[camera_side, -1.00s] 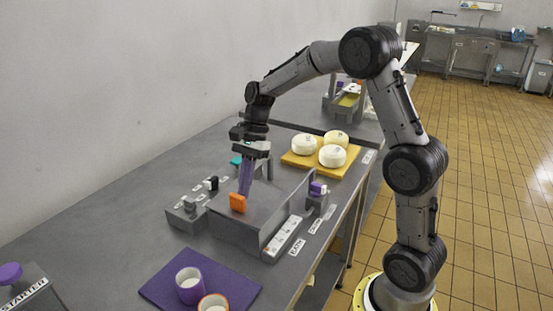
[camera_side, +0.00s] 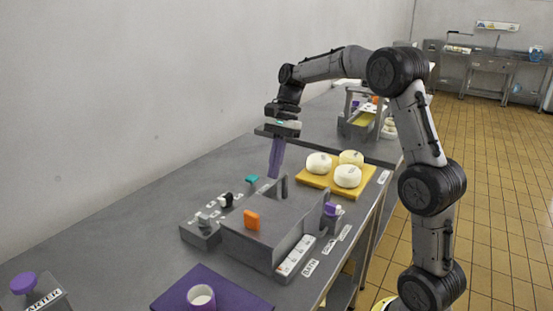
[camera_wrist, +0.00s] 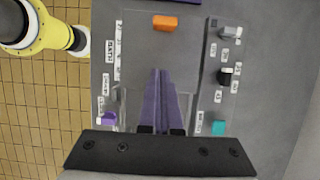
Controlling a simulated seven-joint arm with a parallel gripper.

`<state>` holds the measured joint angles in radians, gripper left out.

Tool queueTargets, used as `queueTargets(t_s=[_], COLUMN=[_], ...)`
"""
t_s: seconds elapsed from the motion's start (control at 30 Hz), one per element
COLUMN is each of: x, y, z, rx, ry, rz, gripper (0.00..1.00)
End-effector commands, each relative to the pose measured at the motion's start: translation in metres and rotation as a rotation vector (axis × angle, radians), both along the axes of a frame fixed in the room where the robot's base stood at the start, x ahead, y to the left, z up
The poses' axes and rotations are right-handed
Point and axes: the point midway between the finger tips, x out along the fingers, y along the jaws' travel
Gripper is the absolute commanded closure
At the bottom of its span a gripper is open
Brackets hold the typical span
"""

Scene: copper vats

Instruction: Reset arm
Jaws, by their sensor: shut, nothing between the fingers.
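My gripper (camera_side: 275,176) has long purple fingers that point down, pressed together with nothing between them. In the side view it hangs beside the far end of a grey box (camera_side: 262,222) with an orange block (camera_side: 252,219) on its near part. In the wrist view the gripper (camera_wrist: 158,72) points toward the orange block (camera_wrist: 165,22), with a clear gap between them. The exact height of the fingertips above the box is hard to tell.
A grey panel with black, grey and teal (camera_side: 252,179) knobs lies left of the box. A purple knob (camera_side: 330,209) stands right of it. A yellow board (camera_side: 312,179) holds white cheeses behind. A purple mat (camera_side: 180,300) with a cup (camera_side: 201,297) lies in front.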

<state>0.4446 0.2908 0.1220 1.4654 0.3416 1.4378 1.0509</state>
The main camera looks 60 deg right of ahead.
Motion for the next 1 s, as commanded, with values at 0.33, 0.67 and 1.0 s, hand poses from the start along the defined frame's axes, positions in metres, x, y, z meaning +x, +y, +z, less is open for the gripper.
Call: queueTargets(t_s=[0.33,0.67,1.0], x=[0.000,-0.090,-0.200], y=[0.010,0.094,0.124], z=[0.041,0.100,0.069], rx=[-0.022,-0.161,-0.404], ry=[-0.048,-0.247,-0.533], rz=[0.041,0.298,0.817], gripper=[1.00,1.00,1.00])
